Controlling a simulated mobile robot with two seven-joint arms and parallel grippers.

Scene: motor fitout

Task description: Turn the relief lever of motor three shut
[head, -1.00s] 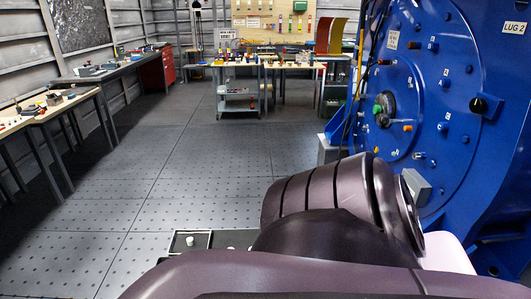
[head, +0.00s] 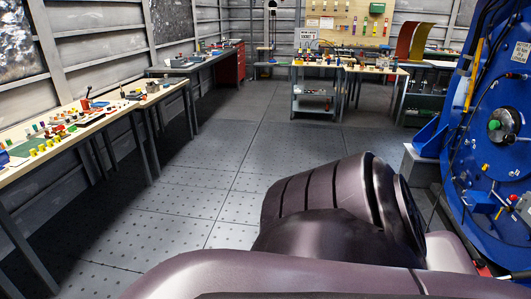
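A large blue round motor housing (head: 470,150) stands at the right edge of the head view, partly cut off. Its face carries a hub with a green centre (head: 494,125), a yellow bar (head: 474,75), and small fittings with a red-tipped part (head: 513,198) low on the right. I cannot tell which motor this is or which fitting is the relief lever. My own dark arm links fill the lower middle and hide part of the floor. Neither gripper shows.
A wooden bench (head: 92,118) with several small parts runs along the left wall. A darker bench (head: 190,63) and red cabinet (head: 231,65) stand farther back. A grey trolley (head: 313,106) stands by the back bench. The grey floor (head: 215,175) between is clear.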

